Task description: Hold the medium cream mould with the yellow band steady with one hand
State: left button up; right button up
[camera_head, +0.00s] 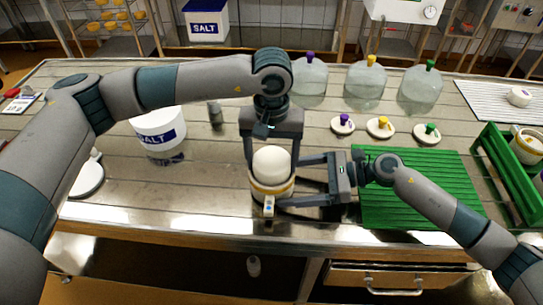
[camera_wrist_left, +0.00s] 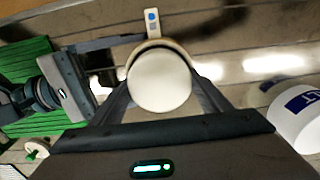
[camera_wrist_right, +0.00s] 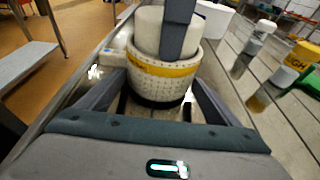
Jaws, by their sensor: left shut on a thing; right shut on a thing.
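The cream mould with the yellow band (camera_head: 270,189) stands near the table's front edge, upright, with a small tab on its side. In the right wrist view the dotted mould (camera_wrist_right: 158,86) sits between the fingers of my right gripper (camera_head: 289,181), which is shut on it from the right. A white rounded cheese (camera_head: 271,160) stands partly inside the mould and rises above its rim. My left gripper (camera_head: 272,173) reaches down from above and is shut on the cheese, one finger on each side. The left wrist view shows the cheese's round top (camera_wrist_left: 160,80); it hides the mould's inside.
A green draining mat (camera_head: 420,190) lies right of the mould, with a green rack (camera_head: 505,170) beyond. Lids with purple, yellow and green knobs (camera_head: 380,127) and clear domes (camera_head: 366,85) stand behind. A salt tub (camera_head: 158,128) stands left.

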pick_arm(q)
jog(key=shift+s+f, duration=0.2)
jog(key=shift+f, duration=0.3)
jog(key=shift+s+f, duration=0.15)
jog(key=shift+f, duration=0.35)
jog(key=o, duration=0.9)
jog(key=shift+f, duration=0.1)
jog(key=shift+c, duration=0.2)
jog(key=shift+o, duration=0.5)
jog(key=shift+w+d+r, duration=0.15)
jog(key=shift+r, duration=0.65)
notch_tip(320, 180, up, 12)
jog(key=shift+r, duration=0.25)
